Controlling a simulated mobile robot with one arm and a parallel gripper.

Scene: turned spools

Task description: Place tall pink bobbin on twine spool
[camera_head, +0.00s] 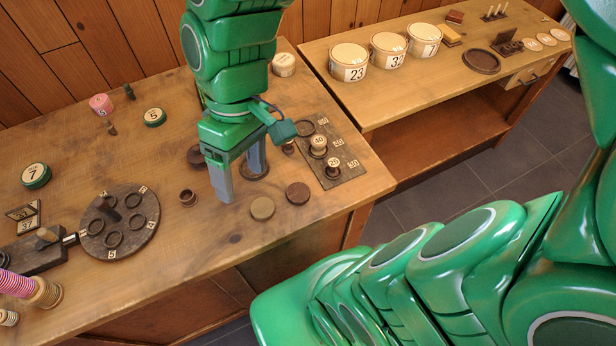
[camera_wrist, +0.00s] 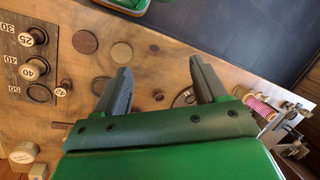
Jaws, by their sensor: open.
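A long bobbin with pink and multicoloured stripes (camera_head: 15,283) is cut by the left edge of the head view; a pink striped bobbin (camera_wrist: 261,109) shows at the right of the wrist view. A tan flanged spool (camera_head: 46,292) sits at its right end in the head view; I cannot tell whether it is the twine spool. A short pink bobbin (camera_head: 101,104) stands at the back left of the bench. My gripper (camera_head: 238,182) is open and empty, pointing down over the bench's right half. It also shows in the wrist view (camera_wrist: 160,66), apart from both bobbins.
A dark disc with rings and a peg (camera_head: 120,221) lies at left. A small brown cup (camera_head: 187,197) and two flat discs, tan (camera_head: 262,208) and brown (camera_head: 298,193), lie near my gripper. A numbered board (camera_head: 345,172) is at right. White tubs (camera_head: 348,61) stand on the other bench.

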